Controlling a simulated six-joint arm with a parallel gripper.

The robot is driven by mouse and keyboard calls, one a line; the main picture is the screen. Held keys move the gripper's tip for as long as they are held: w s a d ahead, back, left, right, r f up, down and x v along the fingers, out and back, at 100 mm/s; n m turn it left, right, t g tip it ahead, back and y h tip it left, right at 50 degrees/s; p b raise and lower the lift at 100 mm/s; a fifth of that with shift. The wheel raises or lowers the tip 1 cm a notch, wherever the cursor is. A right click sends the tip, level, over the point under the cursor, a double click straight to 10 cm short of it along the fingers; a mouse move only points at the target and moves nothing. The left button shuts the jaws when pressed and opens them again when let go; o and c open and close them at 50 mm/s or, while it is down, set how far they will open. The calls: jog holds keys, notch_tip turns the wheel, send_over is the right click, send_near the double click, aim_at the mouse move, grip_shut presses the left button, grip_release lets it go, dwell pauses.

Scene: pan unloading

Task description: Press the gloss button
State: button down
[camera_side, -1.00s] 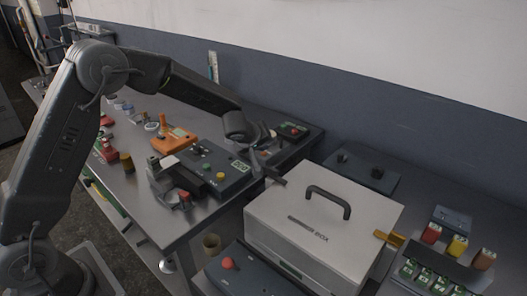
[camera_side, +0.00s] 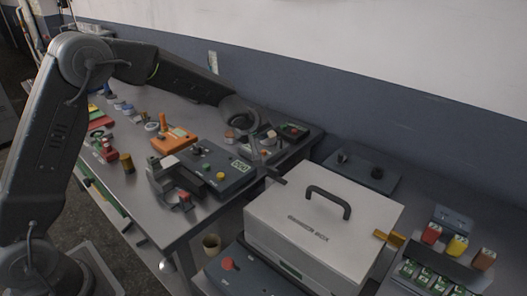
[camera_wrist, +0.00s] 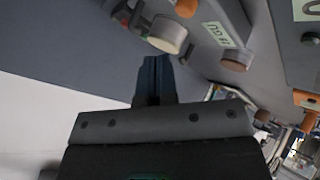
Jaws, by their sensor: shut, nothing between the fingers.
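My gripper (camera_side: 257,156) is above the back edge of the table, beside a grey device (camera_side: 272,147) that my arm partly hides. In the wrist view its dark fingers (camera_wrist: 153,75) are together with nothing between them. A grey device (camera_wrist: 218,15) with a pale label or display reading about "15 GU" (camera_wrist: 217,34) lies just beyond the fingertips. The fingertips appear close to the beige one; contact cannot be told. No gloss marking is readable.
A large light box with a handle (camera_side: 322,222) is to the right. An orange device (camera_side: 175,139) is to the left. The wall (camera_side: 330,95) is close behind.

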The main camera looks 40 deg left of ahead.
jog(key=shift+r, duration=1.45)
